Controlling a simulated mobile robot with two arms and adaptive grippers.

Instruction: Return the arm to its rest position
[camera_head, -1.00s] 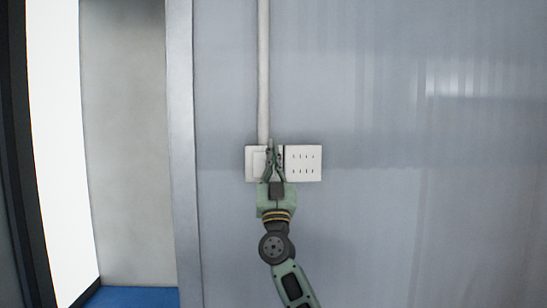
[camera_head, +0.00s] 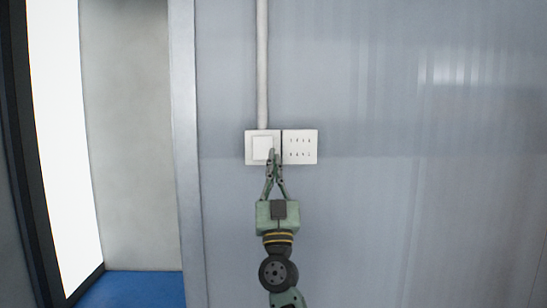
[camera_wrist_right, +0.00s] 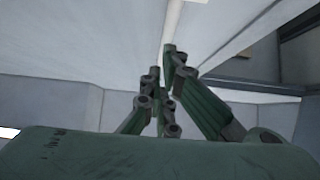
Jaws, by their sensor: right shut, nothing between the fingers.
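My right gripper (camera_head: 274,153) is in the middle of the head view, pointing up at the wall. Its fingers are shut and hold nothing. The fingertips overlap the lower right part of a white wall switch (camera_head: 262,147) in the picture; I cannot tell whether they touch it. In the right wrist view the green fingers (camera_wrist_right: 170,62) come together at the tips. My left gripper is not in view.
A white socket plate (camera_head: 300,147) is beside the switch on the grey panel wall (camera_head: 400,220). A white conduit (camera_head: 262,60) runs up from the switch. A doorway with blue floor (camera_head: 135,289) is at the left. The wall to the right is bare.

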